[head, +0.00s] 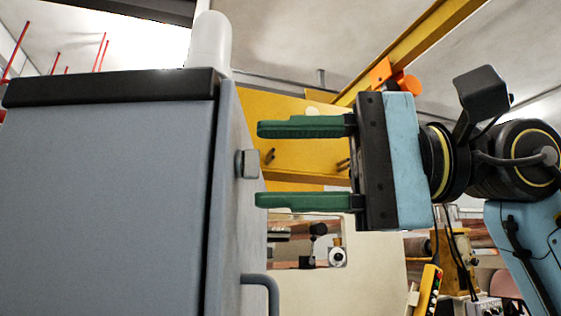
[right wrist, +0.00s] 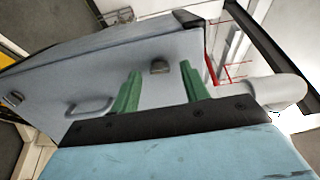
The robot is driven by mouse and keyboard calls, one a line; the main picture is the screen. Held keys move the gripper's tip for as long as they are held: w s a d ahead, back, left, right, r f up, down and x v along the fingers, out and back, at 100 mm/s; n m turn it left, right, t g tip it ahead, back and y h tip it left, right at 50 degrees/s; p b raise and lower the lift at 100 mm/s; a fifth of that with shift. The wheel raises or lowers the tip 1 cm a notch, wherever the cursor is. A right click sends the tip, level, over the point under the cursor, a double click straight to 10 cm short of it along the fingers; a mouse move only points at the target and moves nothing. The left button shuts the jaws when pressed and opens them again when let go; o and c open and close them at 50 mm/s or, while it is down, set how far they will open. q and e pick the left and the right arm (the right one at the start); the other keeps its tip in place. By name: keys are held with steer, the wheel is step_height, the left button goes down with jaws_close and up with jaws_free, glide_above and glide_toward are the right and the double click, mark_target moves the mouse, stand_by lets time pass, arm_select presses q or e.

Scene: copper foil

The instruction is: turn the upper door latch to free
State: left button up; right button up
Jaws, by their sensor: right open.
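The upper door latch (head: 247,164) is a small grey knob on the door (head: 228,220) of a grey cabinet. It also shows in the right wrist view (right wrist: 160,67), on the door face between and beyond the green fingers. My right gripper (head: 258,164) is open, with one finger above the latch's height and one below. The fingertips are close to the door, and nothing is held between them. I cannot tell whether they touch it. My left gripper is in neither view.
A bent grey door handle (head: 262,281) sits below the latch. Another small fitting (right wrist: 15,98) is farther along the door. A pale rounded cylinder (head: 211,42) rises behind the cabinet's black top edge (head: 110,87). Yellow machinery (head: 295,105) stands in the background.

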steer(key=d+b, duration=0.1)
steer(key=d, duration=1.1)
steer(key=shift+s+d+b, duration=0.3)
steer(key=shift+b, duration=0.05)
